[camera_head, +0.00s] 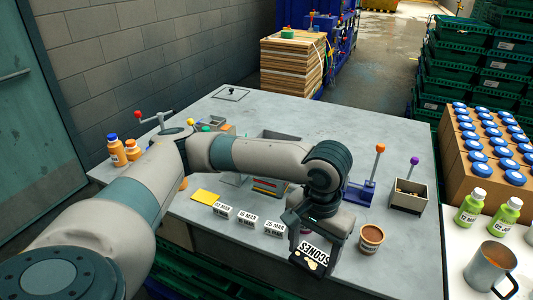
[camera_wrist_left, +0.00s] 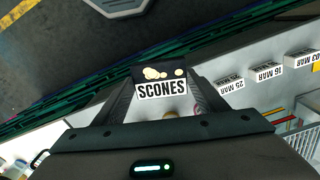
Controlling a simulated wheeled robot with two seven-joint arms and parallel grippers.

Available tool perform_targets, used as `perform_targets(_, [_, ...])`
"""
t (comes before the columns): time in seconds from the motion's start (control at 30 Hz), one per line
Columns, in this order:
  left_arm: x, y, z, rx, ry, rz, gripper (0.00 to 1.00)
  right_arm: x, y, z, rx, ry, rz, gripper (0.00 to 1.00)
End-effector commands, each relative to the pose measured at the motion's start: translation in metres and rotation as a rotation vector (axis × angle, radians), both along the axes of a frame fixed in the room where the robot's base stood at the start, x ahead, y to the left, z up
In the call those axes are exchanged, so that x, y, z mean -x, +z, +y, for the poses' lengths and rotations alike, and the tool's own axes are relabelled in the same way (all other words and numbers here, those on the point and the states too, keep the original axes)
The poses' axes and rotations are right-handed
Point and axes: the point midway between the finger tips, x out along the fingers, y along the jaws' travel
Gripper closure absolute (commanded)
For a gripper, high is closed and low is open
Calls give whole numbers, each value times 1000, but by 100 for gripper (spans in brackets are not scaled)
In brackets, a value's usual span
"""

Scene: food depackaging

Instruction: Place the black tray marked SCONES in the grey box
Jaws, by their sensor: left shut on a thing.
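The black tray marked SCONES (camera_head: 311,259) is gripped by my left gripper (camera_head: 316,244) over the front edge of the grey table (camera_head: 385,262). In the left wrist view the tray (camera_wrist_left: 161,74) sits between the two fingers, its white label facing the camera. A grey box (camera_head: 282,137) stands near the middle of the table, behind my left forearm, which hides much of it. My left gripper is in front of this box and well apart from it. My right gripper is in neither view.
White date blocks (camera_head: 247,221) line the front edge beside a yellow card (camera_head: 206,196). A brown-filled tub (camera_head: 371,239) stands just right of my gripper. A blue lever stand (camera_head: 360,192) and a small bin (camera_head: 408,196) are further right. Orange bottles (camera_head: 117,150) stand at left.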

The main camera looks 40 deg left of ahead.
Motion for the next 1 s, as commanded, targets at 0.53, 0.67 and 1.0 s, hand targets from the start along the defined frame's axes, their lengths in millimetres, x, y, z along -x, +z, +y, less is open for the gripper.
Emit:
perform_targets(0.53, [-9,1,-1,-1,-66,-4,57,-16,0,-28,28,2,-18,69])
perform_targets(0.67, [-22,1,-2,-2,-171,-8,57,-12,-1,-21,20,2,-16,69])
perform_targets(1.0, [-76,7,-4,-14,-628,-22,57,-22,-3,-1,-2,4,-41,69])
